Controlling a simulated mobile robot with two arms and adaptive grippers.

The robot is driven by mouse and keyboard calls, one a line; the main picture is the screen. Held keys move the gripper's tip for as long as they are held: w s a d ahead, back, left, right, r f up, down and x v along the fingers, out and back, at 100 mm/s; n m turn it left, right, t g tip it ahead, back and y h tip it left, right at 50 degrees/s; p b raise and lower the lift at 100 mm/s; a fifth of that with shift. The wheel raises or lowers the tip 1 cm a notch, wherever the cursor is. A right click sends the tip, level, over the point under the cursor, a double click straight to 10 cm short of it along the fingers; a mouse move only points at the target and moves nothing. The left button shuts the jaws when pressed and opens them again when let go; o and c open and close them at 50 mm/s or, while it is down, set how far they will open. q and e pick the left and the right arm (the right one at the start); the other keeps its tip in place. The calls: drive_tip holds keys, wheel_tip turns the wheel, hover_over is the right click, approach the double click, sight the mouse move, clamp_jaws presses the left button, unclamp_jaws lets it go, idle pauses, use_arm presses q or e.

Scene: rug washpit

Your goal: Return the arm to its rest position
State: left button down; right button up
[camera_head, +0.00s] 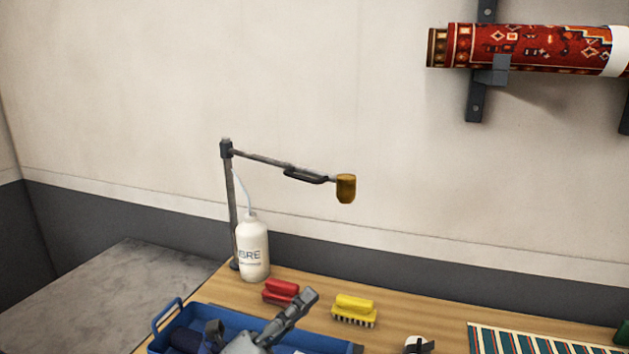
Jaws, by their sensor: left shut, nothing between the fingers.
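My left gripper (303,299) shows at the bottom edge, left of centre, in the head view. It is shut and empty. It appears in front of the blue tub, its fingers pointing up and right, close to a red brush in the picture. I cannot tell its height above the table. Most of my left arm is out of frame.
A blue tub (174,313), red brush (281,291), yellow brush (353,309) and white bottle (253,250) stand on the wooden table (430,315). A striped rug (535,342) lies right. A rolled rug (530,46) hangs on the wall.

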use_arm(q)
drive_tip(key=w+a+f+n+t+y, duration=0.1)
drive_tip(key=a+f+n+t+y, duration=0.1)
drive_tip(key=a+f+n+y, duration=0.55)
drive_tip(key=a+f+n+t+y, duration=0.1)
drive_tip(key=a+f+n+y, duration=0.1)
drive_tip(key=a+n+y, duration=0.65)
drive_tip(key=s+a+f+n+g+y, duration=0.1)
drive_tip(key=s+f+n+g, duration=0.35)
drive_tip(key=f+n, duration=0.45)
drive_tip(key=s+a+f+n+g, duration=0.1)
drive_tip(key=s+f+n+g, duration=0.1)
drive_tip(key=s+f+g, duration=0.65)
drive_tip(key=s+a+f+n+g, duration=0.1)
drive_tip(key=s+f+n+g, duration=0.3)
drive_tip(key=s, duration=1)
wheel_tip(320, 180, down, 26)
drive_tip(key=m+t, duration=0.1)
drive_tip(key=m, duration=0.1)
drive_tip(key=s+a+f+g, duration=0.1)
drive_tip(key=s+a+f, duration=0.1)
drive_tip(key=s+f, duration=1.5)
drive_tip(key=shift+s+a+f+b, duration=0.25)
drive_tip(key=shift+a+f+b, duration=0.05)
drive_tip(key=shift+f+b, duration=0.1)
